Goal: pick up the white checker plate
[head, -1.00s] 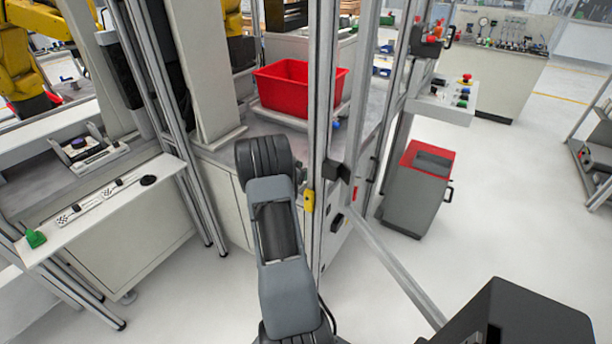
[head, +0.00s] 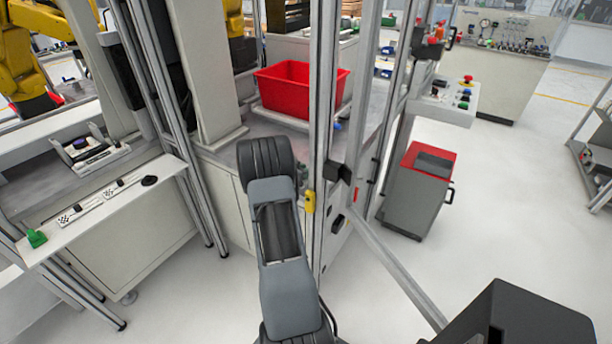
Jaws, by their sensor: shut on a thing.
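Two small white pieces with dark checker marks lie on the narrow white shelf (head: 130,210) at the left in the head view. One checker-marked piece (head: 70,217) is near the green block, and the other (head: 111,191) is farther along toward the dark oval object. I cannot tell from this view which one is the white checker plate. My arm rises from the bottom middle and bends away from me, well to the right of the shelf. My gripper is hidden behind my arm, so its jaws and anything in them do not show.
A green block (head: 37,238) and a dark oval object (head: 149,180) sit on the shelf. Metal posts (head: 320,130) stand close to my arm. A red bin (head: 300,88) is on the bench behind. A grey cart (head: 415,190) stands right, with open floor beyond.

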